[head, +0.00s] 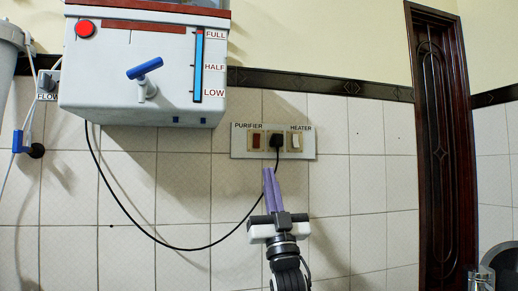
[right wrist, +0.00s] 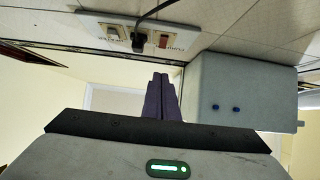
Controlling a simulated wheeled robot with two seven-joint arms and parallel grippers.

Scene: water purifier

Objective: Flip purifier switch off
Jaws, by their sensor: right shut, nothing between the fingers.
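The purifier switch (head: 257,141) is a reddish-brown rocker on the left of the white wall plate (head: 235,153), under the label PURIFIER. It also shows in the right wrist view (right wrist: 164,41). My right gripper (head: 270,172) has its purple fingers together, pointing up, just below the plate and near the plug. Its fingers also show in the right wrist view (right wrist: 160,78), apart from the switch. The white purifier (head: 110,75) hangs on the wall at the upper left. Whether the switch is on or off is hard to tell. My left gripper is not in view.
A black plug (head: 277,141) sits in the plate's socket, its black cable (head: 170,246) looping to the purifier. A white heater switch (head: 296,141) is to its right. The blue tap (head: 145,68) sticks out from the purifier. A dark wooden door (head: 440,150) is at right.

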